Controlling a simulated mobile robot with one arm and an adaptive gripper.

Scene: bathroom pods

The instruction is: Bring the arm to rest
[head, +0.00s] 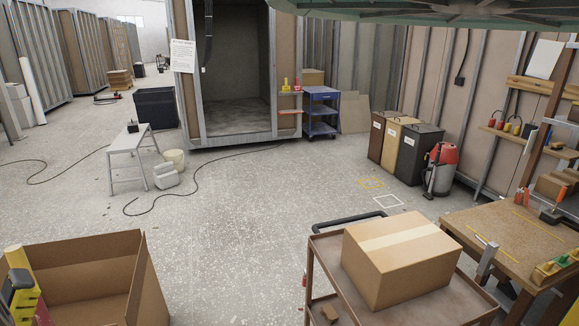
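Neither my arm nor my gripper shows in the head view, so how the arm is held and whether the gripper is open or shut cannot be seen. The task line names no other object.
A brown cart (342,282) carrying a closed cardboard box (400,258) stands close at the front right, beside a workbench (505,232). An open cardboard box (75,252) is at the front left. A white bench (128,140) stands beyond. Cables cross the floor; the middle floor (240,230) is clear.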

